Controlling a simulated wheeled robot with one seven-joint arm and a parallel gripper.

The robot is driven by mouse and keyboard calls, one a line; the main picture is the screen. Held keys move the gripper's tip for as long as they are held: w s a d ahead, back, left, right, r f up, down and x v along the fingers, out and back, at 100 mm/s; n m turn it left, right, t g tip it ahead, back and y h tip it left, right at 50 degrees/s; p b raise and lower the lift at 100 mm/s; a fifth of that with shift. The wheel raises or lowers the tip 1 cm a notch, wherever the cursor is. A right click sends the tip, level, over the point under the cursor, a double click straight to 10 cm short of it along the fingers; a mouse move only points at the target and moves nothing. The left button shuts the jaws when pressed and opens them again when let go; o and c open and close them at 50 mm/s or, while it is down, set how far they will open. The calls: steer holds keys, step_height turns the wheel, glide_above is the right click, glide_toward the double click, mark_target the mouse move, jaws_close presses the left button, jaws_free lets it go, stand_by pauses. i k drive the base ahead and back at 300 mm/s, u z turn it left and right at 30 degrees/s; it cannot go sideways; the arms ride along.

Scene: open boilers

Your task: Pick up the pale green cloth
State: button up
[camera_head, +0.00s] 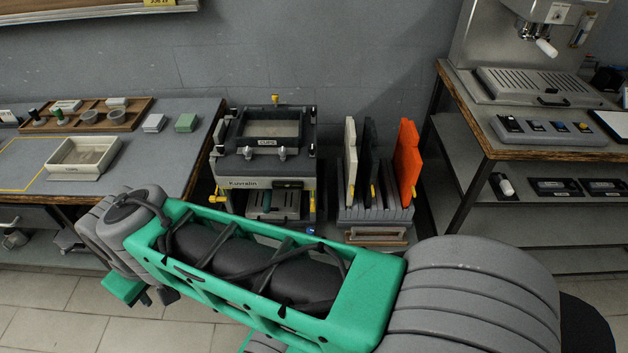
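The pale green cloth (187,122) looks like a small folded block. It lies on the grey top of the left workbench, near its right end, beside a similar white folded piece (154,123). My arm crosses the lower middle of the view, with its wrist at the left. What seems to be my gripper (150,292) hangs below the wrist, low in front of the workbench and well apart from the cloth. It is mostly hidden by the arm, and I cannot see whether its fingers are open.
On the left workbench are a cream tray (62,160) and a wooden rack (130,112) with cups. A boiler machine (265,183) stands right of the bench, beside upright white, black and orange boards (406,160). A coffee-machine table (540,148) is at right. Tiled floor is clear at lower left.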

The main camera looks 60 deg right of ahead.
mark_target(186, 123)
steer(key=z, duration=0.35)
steer(key=k, duration=0.25)
steer(key=z, duration=1.3)
steer(key=i, duration=0.5)
